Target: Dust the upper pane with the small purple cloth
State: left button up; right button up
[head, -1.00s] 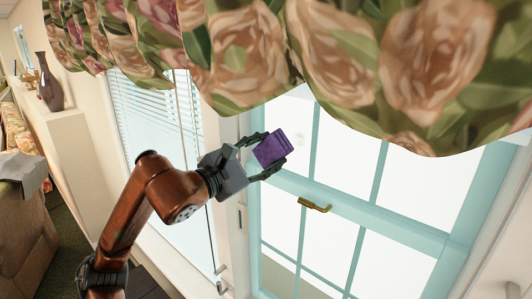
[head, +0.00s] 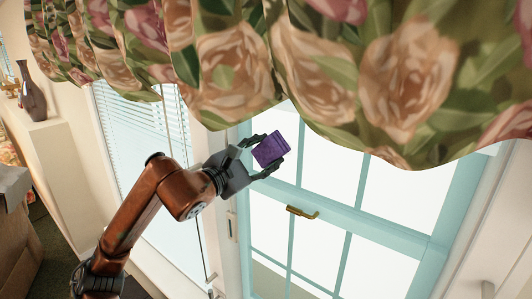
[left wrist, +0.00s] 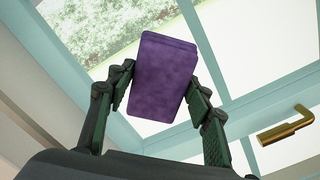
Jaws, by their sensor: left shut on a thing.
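The small purple cloth (head: 270,149) is a folded block held between the fingers of my left gripper (head: 268,156). The left wrist view shows the cloth (left wrist: 162,78) with a finger of the gripper (left wrist: 163,92) against each side. The upper pane (head: 331,150) is in a pale blue window frame, behind and to the right of the cloth in the head view. The cloth overlaps the pane area at its left edge; I cannot tell whether it touches the glass. The flowered valance hides the top of the pane. My right gripper is not in view.
A flowered valance (head: 225,65) hangs just above my left gripper. A brass handle (head: 302,212) sits on the window's middle rail and juts out below the cloth. A blind (head: 133,125) covers another window at left. A dark vase (head: 31,92) stands on a ledge.

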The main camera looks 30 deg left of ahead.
aim_at(279, 156)
pick_arm(q)
jog(key=shift+w+p, duration=0.35)
jog(key=shift+w, duration=0.6)
dwell(0.3)
jog(key=shift+d, duration=0.2)
jog(key=shift+s+d, duration=0.15)
jog(key=shift+d, duration=0.8)
jog(key=shift+s+d, duration=0.1)
jog(key=shift+d, duration=0.8)
jog(key=shift+w, duration=0.15)
jog(key=shift+w+a+f+b, duration=0.15)
jog(key=shift+a+b, duration=0.4)
jog(key=shift+a, duration=0.55)
jog(key=shift+a+r, duration=0.2)
jog(key=shift+a, duration=0.7)
